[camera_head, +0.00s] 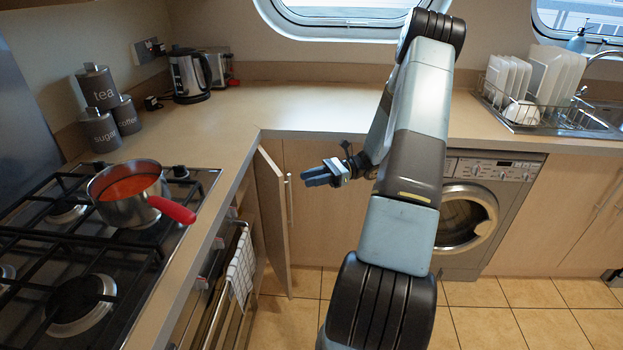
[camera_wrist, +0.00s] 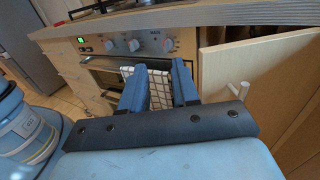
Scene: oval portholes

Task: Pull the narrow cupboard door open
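The narrow cupboard door (camera_head: 272,218), pale wood, stands partly open in the corner beside the oven, with a dark gap behind it. Its light bar handle (camera_head: 290,200) is on the face towards my gripper (camera_head: 305,177). The fingers are just to the right of the handle's upper end in the head view. In the wrist view the door (camera_wrist: 262,68) and its handle (camera_wrist: 239,90) are to the right of my gripper (camera_wrist: 159,66). The two blue fingers are apart with nothing held between them. Whether a finger touches the handle or door I cannot tell.
The oven (camera_wrist: 112,74) with a checked towel (camera_wrist: 158,92) is left of the door. A red-handled pot (camera_head: 130,208) stands on the hob above. A washing machine (camera_head: 480,205) is on the right. Tiled floor (camera_head: 500,315) is clear in front.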

